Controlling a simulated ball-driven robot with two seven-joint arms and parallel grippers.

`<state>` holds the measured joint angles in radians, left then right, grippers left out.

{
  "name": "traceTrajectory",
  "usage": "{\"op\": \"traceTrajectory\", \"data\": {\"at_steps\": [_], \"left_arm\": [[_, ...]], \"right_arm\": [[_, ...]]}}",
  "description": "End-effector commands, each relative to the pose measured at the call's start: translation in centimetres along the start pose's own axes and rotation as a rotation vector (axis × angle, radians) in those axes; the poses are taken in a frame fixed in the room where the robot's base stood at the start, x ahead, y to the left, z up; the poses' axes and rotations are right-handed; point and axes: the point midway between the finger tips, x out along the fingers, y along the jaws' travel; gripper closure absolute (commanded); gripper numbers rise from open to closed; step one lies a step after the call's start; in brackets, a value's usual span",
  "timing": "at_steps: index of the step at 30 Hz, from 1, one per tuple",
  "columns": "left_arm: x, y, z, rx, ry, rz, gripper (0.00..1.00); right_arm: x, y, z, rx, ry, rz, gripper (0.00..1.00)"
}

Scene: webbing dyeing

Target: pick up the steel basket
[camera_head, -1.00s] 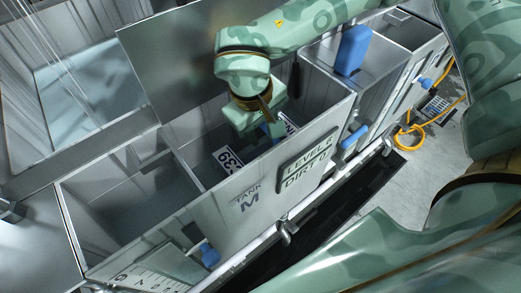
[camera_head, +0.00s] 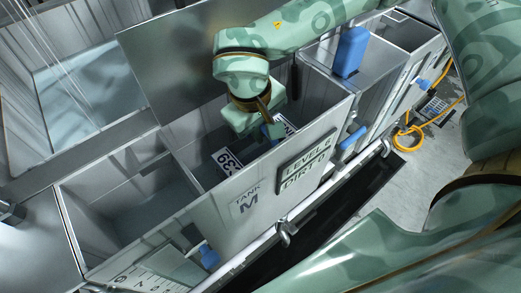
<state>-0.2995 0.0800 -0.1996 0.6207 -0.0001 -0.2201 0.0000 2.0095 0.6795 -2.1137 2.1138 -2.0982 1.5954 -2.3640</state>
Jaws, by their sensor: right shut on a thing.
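The basket's body is hard to make out against the grey tank. White plates with black digits (camera_head: 227,162) show inside the tank beside the gripper. My left gripper is not in view.
An empty-looking compartment (camera_head: 130,205) lies left of the gripper. A raised steel lid (camera_head: 165,65) stands behind. A blue block (camera_head: 350,52) sits on the box at right. An orange hose (camera_head: 408,138) lies on the floor.

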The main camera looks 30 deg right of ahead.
Motion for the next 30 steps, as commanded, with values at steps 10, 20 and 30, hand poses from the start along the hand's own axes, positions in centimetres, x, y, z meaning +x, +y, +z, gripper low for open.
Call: {"op": "traceTrajectory", "data": {"at_steps": [10,20,30], "left_arm": [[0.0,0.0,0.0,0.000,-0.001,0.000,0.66],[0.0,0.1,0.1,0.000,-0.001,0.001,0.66],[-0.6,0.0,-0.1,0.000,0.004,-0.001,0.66]], "right_arm": [[0.1,0.0,0.0,0.000,-0.001,0.000,1.00],[0.1,0.0,0.0,0.000,-0.001,0.000,1.00],[-1.6,0.3,0.0,0.002,0.004,0.000,1.00]]}}
